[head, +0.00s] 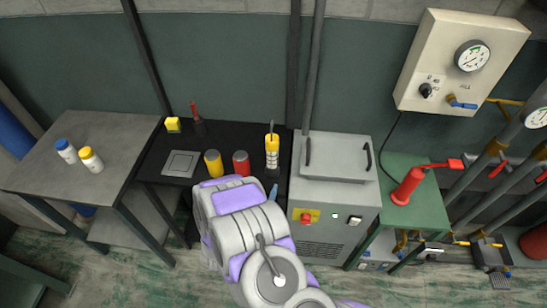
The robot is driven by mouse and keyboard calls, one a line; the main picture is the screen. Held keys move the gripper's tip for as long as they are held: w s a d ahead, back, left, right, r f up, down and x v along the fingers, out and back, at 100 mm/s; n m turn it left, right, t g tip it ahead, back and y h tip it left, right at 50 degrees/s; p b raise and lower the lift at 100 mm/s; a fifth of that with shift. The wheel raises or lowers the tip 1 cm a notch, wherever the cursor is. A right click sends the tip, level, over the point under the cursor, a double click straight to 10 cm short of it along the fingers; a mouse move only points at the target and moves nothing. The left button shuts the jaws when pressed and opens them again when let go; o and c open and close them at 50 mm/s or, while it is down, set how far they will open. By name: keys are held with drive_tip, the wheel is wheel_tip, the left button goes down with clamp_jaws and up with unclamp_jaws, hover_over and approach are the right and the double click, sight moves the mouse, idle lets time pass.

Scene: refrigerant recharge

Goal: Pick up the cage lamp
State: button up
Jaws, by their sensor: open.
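I cannot surely make out which thing is the cage lamp. An upright yellow-and-white item (271,152) with a thin dark stem on top stands at the right of the black table and may be it; its details are too small to tell. My grey and purple arm reaches up from the bottom centre to the front of the black table. The jaws of my gripper are not visible, hidden by the arm or out of sight. The arm also covers part of the black table's front edge.
The black table (152,160) also holds a yellow can (213,163), a red can (241,163), a grey plate (181,163) and a yellow block (173,125). A grey table (105,145) with two bottles stands left. A grey cabinet (335,190) and green table (415,215) with a red tool (407,187) stand right.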

approach(269, 159)
drive_tip(key=w, duration=0.2)
drive_tip(key=w+d, duration=0.1)
drive_tip(key=w, duration=0.1)
drive_tip(key=w+d+b, duration=0.1)
drive_tip(key=w, duration=0.1)
drive_tip(key=w+d, duration=0.1)
drive_tip(key=w, duration=0.1)
drive_tip(key=shift+r, duration=0.1)
drive_tip(key=w, duration=0.1)
drive_tip(key=w+b, duration=0.1)
drive_tip(key=w, duration=0.2)
drive_tip(key=shift+w+a+f+b, duration=0.3)
drive_tip(key=shift+a+f, duration=0.05)
drive_tip(key=shift+w+d+r, duration=0.1)
drive_tip(key=shift+d+r, duration=0.05)
drive_tip(key=shift+r, duration=0.05)
drive_tip(key=shift+w+d+f, duration=0.15)
drive_tip(key=shift+w+d, duration=0.1)
drive_tip(key=shift+d, duration=0.35)
drive_tip(key=shift+a, duration=0.5)
drive_tip(key=c, duration=0.7)
drive_tip(key=shift+d, duration=0.2)
drive_tip(key=c, duration=0.6)
